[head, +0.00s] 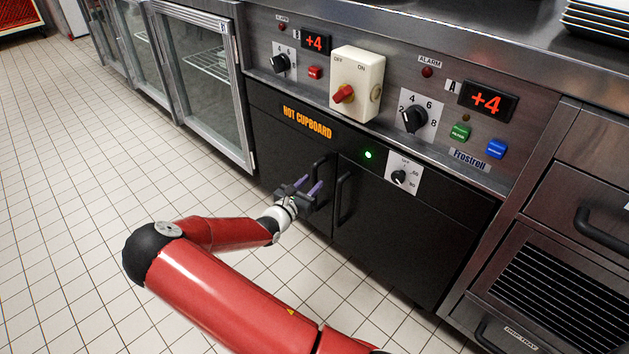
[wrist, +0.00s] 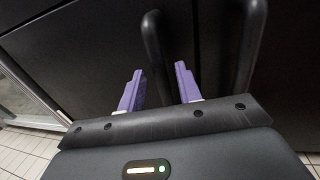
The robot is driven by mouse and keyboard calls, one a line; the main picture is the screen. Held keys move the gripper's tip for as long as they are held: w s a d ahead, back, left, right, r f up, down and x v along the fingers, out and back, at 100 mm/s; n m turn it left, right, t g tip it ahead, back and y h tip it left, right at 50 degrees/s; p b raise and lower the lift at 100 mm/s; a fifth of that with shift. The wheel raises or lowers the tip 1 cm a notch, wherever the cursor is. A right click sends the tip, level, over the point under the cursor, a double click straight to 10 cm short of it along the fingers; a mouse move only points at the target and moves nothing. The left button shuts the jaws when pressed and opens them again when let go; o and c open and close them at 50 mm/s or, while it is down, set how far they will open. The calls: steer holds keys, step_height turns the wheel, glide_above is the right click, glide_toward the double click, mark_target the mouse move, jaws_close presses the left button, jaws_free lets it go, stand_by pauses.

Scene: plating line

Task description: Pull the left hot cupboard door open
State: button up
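The black hot cupboard (head: 307,121) has two doors side by side under the control panel. The left door (head: 283,152) looks shut, and its black vertical handle (head: 321,170) is near the middle seam. My gripper (head: 308,187) is in front of this handle. In the wrist view my gripper (wrist: 160,88) has its two purple fingers apart, with the left door's handle (wrist: 154,45) ahead between them. I cannot tell whether the fingers touch the handle. The right door's handle (wrist: 247,50) is to the right, outside the fingers.
The right door (head: 400,215) looks shut, its handle (head: 342,198) close beside the left one. A glass-door fridge (head: 208,80) stands to the left. Drawers with a handle (head: 600,230) are to the right. The tiled floor (head: 80,200) in front is clear.

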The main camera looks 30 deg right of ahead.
steer(key=shift+x, duration=1.3)
jaws_close()
